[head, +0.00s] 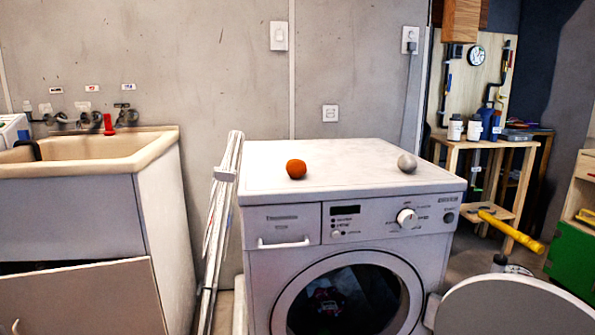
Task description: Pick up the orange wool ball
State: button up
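The orange wool ball (296,169) rests on the white top of the washing machine (345,156), left of its middle. A grey-white ball (407,163) rests on the same top, near the right side. The two balls are well apart. My gripper does not show in the head view.
A beige sink (92,154) on a cabinet stands at the left, with upright poles (222,225) between it and the washer. The washer's round door (505,305) hangs open at the right. A wooden workbench (490,150) stands behind. The washer top is otherwise clear.

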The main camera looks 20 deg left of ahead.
aim_at(296, 169)
jog(key=u, duration=0.8)
